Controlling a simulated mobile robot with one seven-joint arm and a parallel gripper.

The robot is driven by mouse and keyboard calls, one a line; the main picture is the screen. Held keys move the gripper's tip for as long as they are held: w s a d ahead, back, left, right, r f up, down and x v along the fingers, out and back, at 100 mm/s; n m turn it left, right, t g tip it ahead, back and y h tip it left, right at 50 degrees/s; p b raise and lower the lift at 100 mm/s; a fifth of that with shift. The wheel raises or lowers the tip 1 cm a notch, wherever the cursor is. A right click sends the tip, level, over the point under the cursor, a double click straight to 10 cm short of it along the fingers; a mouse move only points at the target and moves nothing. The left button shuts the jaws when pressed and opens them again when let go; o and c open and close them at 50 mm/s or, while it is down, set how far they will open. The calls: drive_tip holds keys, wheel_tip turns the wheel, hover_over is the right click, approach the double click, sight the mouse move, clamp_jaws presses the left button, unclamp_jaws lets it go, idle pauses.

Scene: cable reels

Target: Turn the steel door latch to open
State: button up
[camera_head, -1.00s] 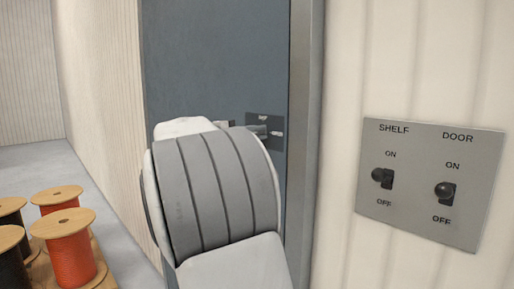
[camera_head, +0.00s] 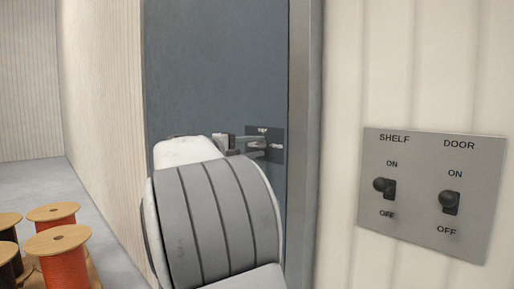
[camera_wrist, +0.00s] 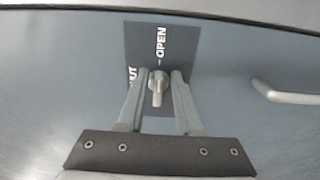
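The steel latch (camera_wrist: 158,86) sits on a dark plate (camera_wrist: 148,35) on the blue-grey door (camera_wrist: 60,70). The plate reads OPEN above the latch, and a partly hidden word ending in "UT" is at its left. The latch's lever points down in the wrist view. My gripper (camera_wrist: 159,74) has its two fingers apart, one on each side of the latch; I see a small gap beside it and cannot tell if either finger touches. In the head view my gripper (camera_head: 240,143) reaches the plate (camera_head: 277,136), with the latch mostly hidden.
A bar handle (camera_wrist: 288,96) is on the door at the right of the wrist view. A switch panel (camera_head: 425,225) marked SHELF and DOOR is on the wall right of the door frame (camera_head: 305,100). Several cable reels (camera_head: 62,262) stand at lower left.

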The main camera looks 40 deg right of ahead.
drive_tip(key=shift+o, duration=0.4)
drive_tip(key=s+a+p, duration=0.1)
drive_tip(key=a, duration=1.6)
drive_tip(key=shift+s+a, duration=0.15)
drive_tip(key=shift+s, duration=0.1)
drive_tip(key=s+f+n+y, duration=0.1)
drive_tip(key=s+f+y, duration=0.8)
drive_tip(key=s+f, duration=0.4)
drive_tip(key=s+a+f+m+t+y, duration=0.2)
drive_tip(key=s+a+f+t+y, duration=0.2)
drive_tip(key=s+a+f+y, duration=0.8)
wheel_tip(320, 180, up, 15)
drive_tip(key=w+a+h+p, duration=0.1)
drive_tip(key=a+h+p, duration=0.1)
drive_tip(key=p, duration=1.2)
drive_tip(key=shift+w+h, duration=0.2)
drive_tip(key=shift+h, duration=0.3)
